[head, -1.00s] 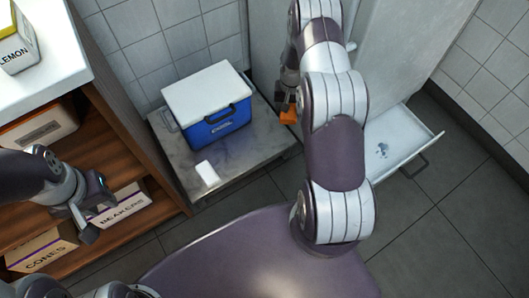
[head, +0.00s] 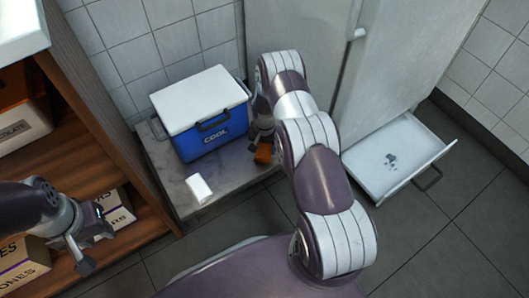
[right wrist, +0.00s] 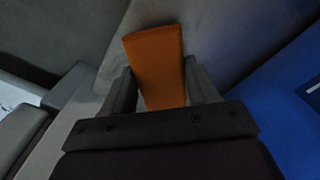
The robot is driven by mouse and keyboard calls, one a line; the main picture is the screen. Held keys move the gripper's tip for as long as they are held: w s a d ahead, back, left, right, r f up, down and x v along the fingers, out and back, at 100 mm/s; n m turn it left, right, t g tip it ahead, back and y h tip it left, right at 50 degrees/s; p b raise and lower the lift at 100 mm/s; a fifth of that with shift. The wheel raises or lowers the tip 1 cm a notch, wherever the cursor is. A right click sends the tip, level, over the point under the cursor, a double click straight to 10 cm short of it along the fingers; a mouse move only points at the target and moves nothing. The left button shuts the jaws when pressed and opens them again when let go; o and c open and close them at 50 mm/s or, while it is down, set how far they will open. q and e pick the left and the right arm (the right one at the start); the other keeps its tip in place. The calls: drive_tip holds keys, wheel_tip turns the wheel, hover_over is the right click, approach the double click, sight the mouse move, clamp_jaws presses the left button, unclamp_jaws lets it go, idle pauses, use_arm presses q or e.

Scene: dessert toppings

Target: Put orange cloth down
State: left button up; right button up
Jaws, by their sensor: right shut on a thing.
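The orange cloth (head: 263,154) is a small folded block. My right gripper (head: 262,138) is shut on it, just right of the blue cooler, above or at the right part of the low grey platform. In the right wrist view the cloth (right wrist: 157,62) sits between the two fingers (right wrist: 160,88), its far end over the grey surface. I cannot tell whether it touches that surface. My left gripper (head: 92,245) is at the lower left in front of the shelf, with its fingers apart and nothing seen between them.
The blue cooler (head: 213,142) with a white lid stands on the grey platform (head: 168,175). A small white block (head: 199,189) lies in front of it. An open drawer (head: 425,150) is at the right. A wooden shelf (head: 97,130) with boxes is at the left.

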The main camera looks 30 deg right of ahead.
drive_tip(key=shift+f, duration=0.95)
drive_tip(key=shift+r, duration=0.25)
drive_tip(key=shift+f, duration=0.25)
drive_tip(key=o, duration=0.9)
use_arm(q)
drive_tip(key=shift+f, duration=0.6)
use_arm(e)
drive_tip(key=shift+o, duration=0.2)
drive_tip(key=shift+r, duration=0.1)
